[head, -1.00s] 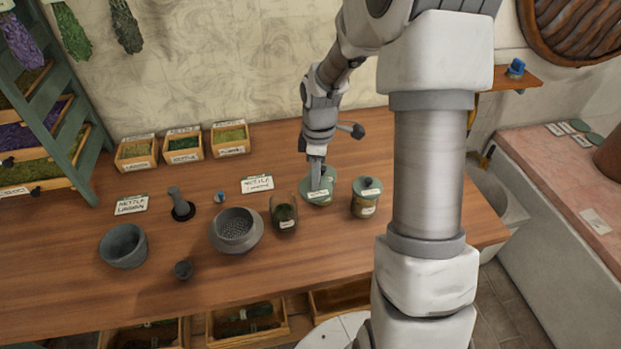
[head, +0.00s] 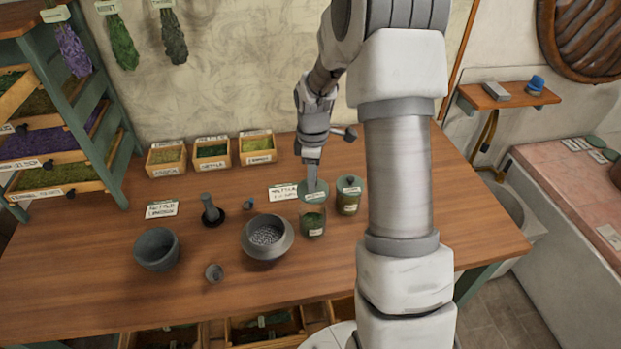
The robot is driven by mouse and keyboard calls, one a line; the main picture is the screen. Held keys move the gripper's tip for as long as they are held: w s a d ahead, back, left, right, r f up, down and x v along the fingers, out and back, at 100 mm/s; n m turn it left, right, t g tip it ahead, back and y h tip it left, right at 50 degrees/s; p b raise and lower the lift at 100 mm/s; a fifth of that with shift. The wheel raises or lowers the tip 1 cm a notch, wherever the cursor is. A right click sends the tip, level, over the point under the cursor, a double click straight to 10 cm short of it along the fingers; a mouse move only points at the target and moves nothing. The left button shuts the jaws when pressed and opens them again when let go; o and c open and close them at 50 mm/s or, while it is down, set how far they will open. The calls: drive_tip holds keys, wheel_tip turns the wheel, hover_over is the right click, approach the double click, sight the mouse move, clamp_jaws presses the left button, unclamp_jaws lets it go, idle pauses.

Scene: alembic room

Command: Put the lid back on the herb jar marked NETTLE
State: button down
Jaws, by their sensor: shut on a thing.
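My gripper (head: 312,184) points down and is shut on a round green lid (head: 321,196) with a pale label.
Herb boxes (head: 212,152) and a label card (head: 283,192) lie behind. The front strip of the table (head: 330,275) is clear.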

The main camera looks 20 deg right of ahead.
sight(313, 196)
drive_tip(key=shift+f+b, duration=2.2)
drive_tip(key=shift+f, duration=0.95)
drive_tip(key=shift+f, duration=0.2)
drive_tip(key=shift+c, duration=0.6)
unclamp_jaws()
drive_tip(key=shift+r+p, duration=2.3)
drive_tip(key=shift+r, duration=1.25)
